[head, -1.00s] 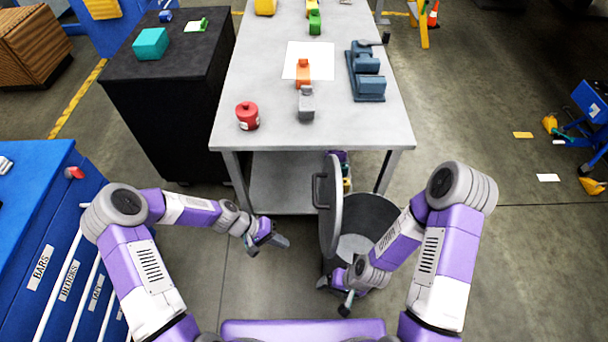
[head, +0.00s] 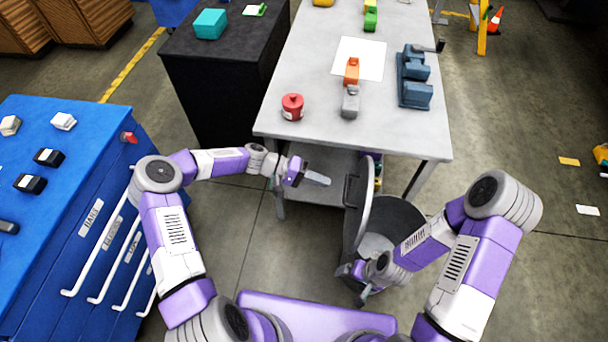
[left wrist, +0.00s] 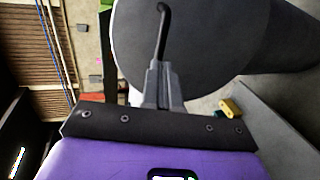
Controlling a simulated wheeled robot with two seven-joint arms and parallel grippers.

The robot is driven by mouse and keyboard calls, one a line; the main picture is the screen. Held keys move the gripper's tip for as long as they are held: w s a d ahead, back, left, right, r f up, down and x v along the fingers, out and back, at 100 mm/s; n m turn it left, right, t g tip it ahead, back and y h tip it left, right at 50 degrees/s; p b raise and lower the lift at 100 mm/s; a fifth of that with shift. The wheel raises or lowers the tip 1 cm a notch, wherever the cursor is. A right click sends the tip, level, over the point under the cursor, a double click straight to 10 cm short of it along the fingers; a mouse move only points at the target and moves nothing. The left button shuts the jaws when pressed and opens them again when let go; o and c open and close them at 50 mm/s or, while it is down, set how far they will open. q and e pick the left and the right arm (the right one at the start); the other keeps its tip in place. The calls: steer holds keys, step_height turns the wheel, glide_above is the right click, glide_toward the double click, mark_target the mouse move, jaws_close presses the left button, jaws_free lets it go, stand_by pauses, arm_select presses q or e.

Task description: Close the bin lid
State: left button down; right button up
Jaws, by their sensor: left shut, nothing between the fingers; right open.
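The bin (head: 408,218) is a dark round drum in front of the table, open at the top. Its grey round lid (head: 364,215) stands upright on edge at the bin's left side, with a dark handle (head: 351,195) on its left face. My left gripper (head: 328,180) is shut and empty, left of the lid, its fingers pointing towards it. In the left wrist view the lid (left wrist: 215,40) fills the upper middle, and the handle (left wrist: 163,30) shows just beyond the shut fingers (left wrist: 162,88); contact cannot be told. My right gripper (head: 362,292) is open, low at the bin's near side.
The grey table (head: 300,128) stands behind the bin, bearing a red canister (head: 292,107) and blue fixture (head: 414,78). A blue drawer cabinet (head: 60,200) is on the left, a black cabinet (head: 215,75) behind it.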

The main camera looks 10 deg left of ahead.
arm_select(q)
steer(key=shift+x, duration=2.35)
steer(key=shift+r, duration=0.1)
